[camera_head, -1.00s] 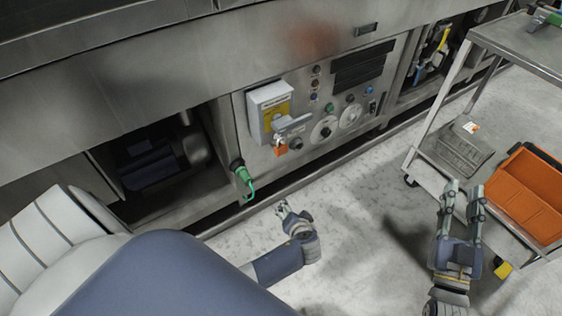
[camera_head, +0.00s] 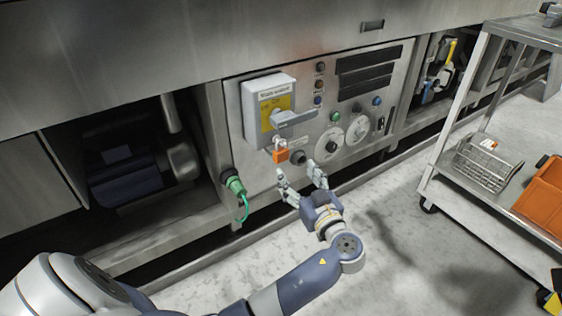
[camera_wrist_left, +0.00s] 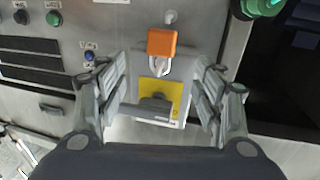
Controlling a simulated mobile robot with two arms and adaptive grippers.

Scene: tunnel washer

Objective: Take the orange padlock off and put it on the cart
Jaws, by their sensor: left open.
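The orange padlock (camera_head: 281,156) hangs below the grey handle of the main-switch box (camera_head: 268,105) on the machine's panel. My left gripper (camera_head: 297,178) is open and empty just below and in front of it, with no contact visible. In the left wrist view, the padlock (camera_wrist_left: 162,42) shows beyond the open fingers (camera_wrist_left: 162,85), roughly midway between them, with the box's yellow plate behind. The cart (camera_head: 456,206) stands at the right; part of it is cut off by the picture's edge. My right gripper is not in view.
A green connector with a cable (camera_head: 236,187) sticks out left of the padlock. Knobs and dials (camera_head: 331,141) lie to its right. A wire basket (camera_head: 486,165) and an orange bin (camera_head: 545,195) are on the cart's lower shelf. The floor between is clear.

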